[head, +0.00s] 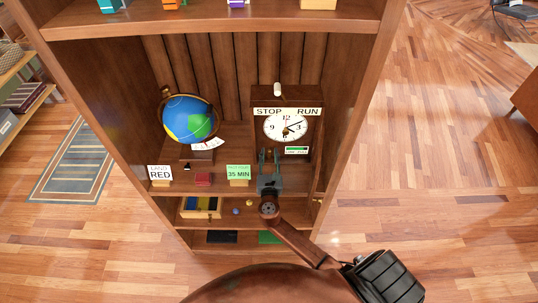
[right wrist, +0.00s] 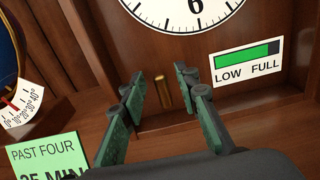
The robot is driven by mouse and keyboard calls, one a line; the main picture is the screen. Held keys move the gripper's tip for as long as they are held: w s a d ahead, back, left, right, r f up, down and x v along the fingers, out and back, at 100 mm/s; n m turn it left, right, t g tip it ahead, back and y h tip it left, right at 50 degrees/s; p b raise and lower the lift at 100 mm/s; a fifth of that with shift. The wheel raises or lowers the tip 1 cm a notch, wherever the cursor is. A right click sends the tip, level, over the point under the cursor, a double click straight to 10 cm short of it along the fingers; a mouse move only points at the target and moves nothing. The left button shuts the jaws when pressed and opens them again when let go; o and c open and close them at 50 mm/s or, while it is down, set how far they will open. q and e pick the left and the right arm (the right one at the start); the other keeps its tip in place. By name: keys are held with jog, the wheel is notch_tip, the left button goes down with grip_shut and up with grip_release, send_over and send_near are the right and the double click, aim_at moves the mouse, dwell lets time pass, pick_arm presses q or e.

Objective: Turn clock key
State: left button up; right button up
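The clock (head: 287,127) is a brown wooden case with a white dial, standing at the right of the shelf. A small gauge with a green bar between LOW and FULL (right wrist: 248,62) is under the dial. A small upright brass piece (right wrist: 160,93), possibly the key, is low on the clock front. My right gripper (head: 269,158) is open before the clock, its green fingers (right wrist: 163,88) on either side of the brass piece, with gaps visible. My left gripper is not in view.
A globe (head: 188,119) stands left of the clock. A LAND RED card (head: 160,173), a red block (head: 203,179) and a green PAST FOUR 35 MIN card (head: 238,172) line the shelf front. The bookcase's right side panel (head: 350,95) is close beside the clock.

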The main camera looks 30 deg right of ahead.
jog(key=shift+w+d, duration=0.1)
jog(key=shift+w, duration=0.05)
grip_shut()
dwell(0.4)
